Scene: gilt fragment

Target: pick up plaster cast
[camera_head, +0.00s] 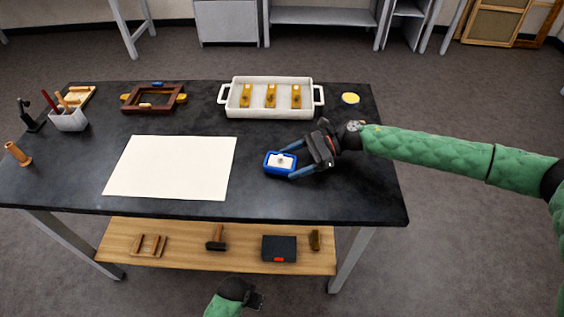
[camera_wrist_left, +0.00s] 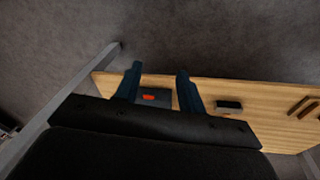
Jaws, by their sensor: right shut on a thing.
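The plaster cast (camera_head: 287,159) is a small white block with a darker mark on top, sitting inside a blue rectangular mould (camera_head: 267,166) on the front right part of the black table. My right gripper (camera_head: 286,164) reaches in from the right. Its blue fingers lie along the far and near sides of the mould and are shut on it. Whether the mould is clear of the table top I cannot tell. My left gripper (camera_wrist_left: 158,80) is empty, its two fingers apart, low in front of the table and over the lower shelf in the left wrist view.
A white sheet (camera_head: 172,167) lies left of the mould. Behind stands a white tray (camera_head: 268,112) with three wooden pieces, beside a yellow disc (camera_head: 350,98). A wooden frame (camera_head: 136,99) and a tool holder (camera_head: 70,121) are at left. The wooden lower shelf (camera_head: 190,260) carries several tools.

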